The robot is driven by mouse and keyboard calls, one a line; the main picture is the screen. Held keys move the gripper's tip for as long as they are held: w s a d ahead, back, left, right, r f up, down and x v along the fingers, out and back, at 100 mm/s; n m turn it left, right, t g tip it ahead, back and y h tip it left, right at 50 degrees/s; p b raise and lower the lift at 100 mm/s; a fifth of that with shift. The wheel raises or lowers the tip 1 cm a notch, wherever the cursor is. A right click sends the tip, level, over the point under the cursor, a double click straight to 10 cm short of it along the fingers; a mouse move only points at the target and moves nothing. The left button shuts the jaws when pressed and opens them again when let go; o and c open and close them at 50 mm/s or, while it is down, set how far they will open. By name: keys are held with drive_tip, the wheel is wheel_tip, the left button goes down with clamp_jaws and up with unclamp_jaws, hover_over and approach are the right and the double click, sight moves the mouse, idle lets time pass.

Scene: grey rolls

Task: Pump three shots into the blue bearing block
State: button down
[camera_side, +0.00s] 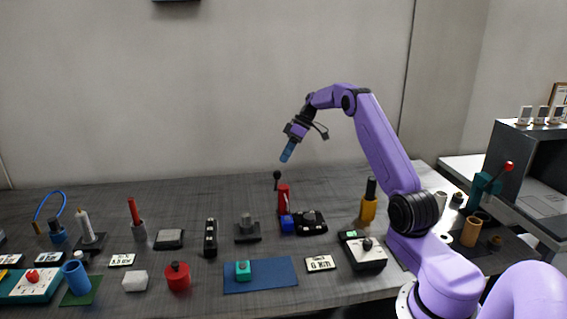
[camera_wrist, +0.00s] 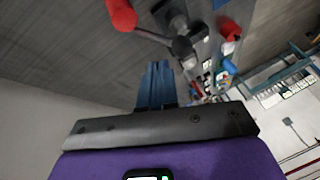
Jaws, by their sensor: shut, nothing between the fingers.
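A small blue block (camera_side: 288,224), which looks like the bearing block, sits on the grey bench at the foot of a red upright pump (camera_side: 284,200). A dark lever with a black ball knob (camera_side: 277,174) rises from the pump. My gripper (camera_side: 286,157) hangs in the air above the knob, apart from it, with its blue fingers shut and pointing down to the left. The wrist view shows the closed fingers (camera_wrist: 157,66), empty. A dark round knob (camera_wrist: 183,47) and a red part (camera_wrist: 122,14) appear beyond them; which objects these are is unclear.
A black device (camera_side: 311,223) stands right beside the block. A blue mat (camera_side: 284,280) with a teal block (camera_side: 243,271) lies in front, near a red can (camera_side: 177,277). The bench behind the pump is clear.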

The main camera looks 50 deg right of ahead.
drive_tip(key=shift+s+a+f, duration=0.15)
drive_tip(key=shift+a+f, duration=0.25)
drive_tip(key=shift+a, duration=0.25)
drive_tip(key=shift+s+a+f, duration=0.1)
drive_tip(key=shift+a+f, duration=0.3)
drive_tip(key=shift+a, duration=0.2)
drive_tip(key=shift+s+a+f+h, duration=0.15)
drive_tip(key=shift+s+a+h, duration=0.2)
drive_tip(key=shift+s+h, duration=0.05)
drive_tip(key=s+a+f+n+t+h, duration=0.1)
drive_tip(key=s+a+f+t, duration=0.1)
drive_tip(key=s+a+f, duration=0.4)
drive_tip(key=shift+f, duration=1.45)
drive_tip(key=shift+a+f, duration=0.15)
drive_tip(key=shift+a, duration=0.05)
